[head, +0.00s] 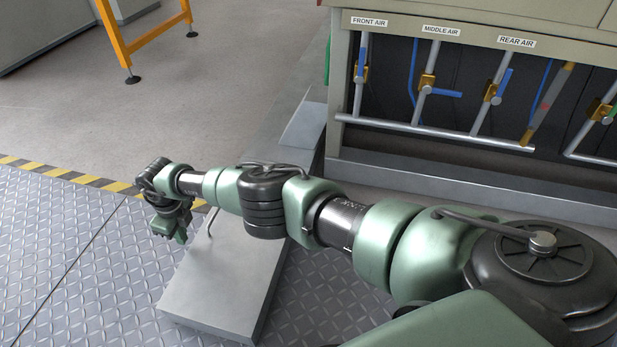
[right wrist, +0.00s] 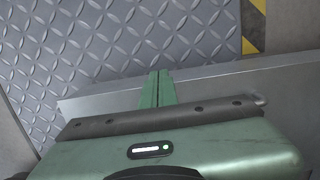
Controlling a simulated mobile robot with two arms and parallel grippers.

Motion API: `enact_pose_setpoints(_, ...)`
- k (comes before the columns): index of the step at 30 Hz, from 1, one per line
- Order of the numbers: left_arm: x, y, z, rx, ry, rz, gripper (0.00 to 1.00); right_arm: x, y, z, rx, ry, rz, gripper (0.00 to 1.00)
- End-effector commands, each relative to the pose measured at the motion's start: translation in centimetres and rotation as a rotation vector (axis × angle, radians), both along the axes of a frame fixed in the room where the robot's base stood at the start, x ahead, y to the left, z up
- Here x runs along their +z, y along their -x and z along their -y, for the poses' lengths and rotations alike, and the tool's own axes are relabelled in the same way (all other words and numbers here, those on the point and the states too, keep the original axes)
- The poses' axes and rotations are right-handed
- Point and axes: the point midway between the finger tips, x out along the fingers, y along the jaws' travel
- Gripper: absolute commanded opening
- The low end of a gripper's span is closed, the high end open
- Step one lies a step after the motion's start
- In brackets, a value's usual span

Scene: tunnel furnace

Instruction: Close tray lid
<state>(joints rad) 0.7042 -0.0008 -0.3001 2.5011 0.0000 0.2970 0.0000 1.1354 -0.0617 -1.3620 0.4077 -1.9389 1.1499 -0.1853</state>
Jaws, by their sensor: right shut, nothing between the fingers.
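A long grey metal tray with a flat lid-like top (head: 232,275) lies on the patterned floor plate, partly hidden under my right arm. A thin bent handle (head: 211,222) stands up near its left edge. My right gripper (head: 170,232) is beyond the tray's left edge, pointing down, shut and empty. In the right wrist view, the shut green fingers (right wrist: 158,88) show in front of the grey metal (right wrist: 215,80), and a rod end (right wrist: 258,99) shows beside the gripper body. I cannot tell whether the fingers touch the metal. My left gripper is out of view.
A furnace cabinet with labelled air valves and pipes (head: 435,131) stands at the back right. A slanted grey metal plate (head: 304,125) is beside it. A yellow frame (head: 120,45) stands at the back left. The floor left of the gripper is clear.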

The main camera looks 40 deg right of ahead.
Motion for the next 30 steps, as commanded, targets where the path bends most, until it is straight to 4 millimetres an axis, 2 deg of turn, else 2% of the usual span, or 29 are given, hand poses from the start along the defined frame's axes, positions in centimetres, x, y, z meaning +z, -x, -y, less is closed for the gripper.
enact_pose_setpoints(1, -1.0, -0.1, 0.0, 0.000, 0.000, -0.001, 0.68, -1.1, 0.1, 0.1, 0.000, 0.001, -0.001, 0.00)
enact_pose_setpoints(9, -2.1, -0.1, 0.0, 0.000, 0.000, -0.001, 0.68, -2.3, 0.3, 0.2, 0.001, 0.000, 0.000, 0.00)
enact_pose_setpoints(30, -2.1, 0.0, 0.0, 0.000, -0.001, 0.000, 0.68, -2.4, 0.3, 0.2, 0.001, 0.000, 0.000, 0.00)
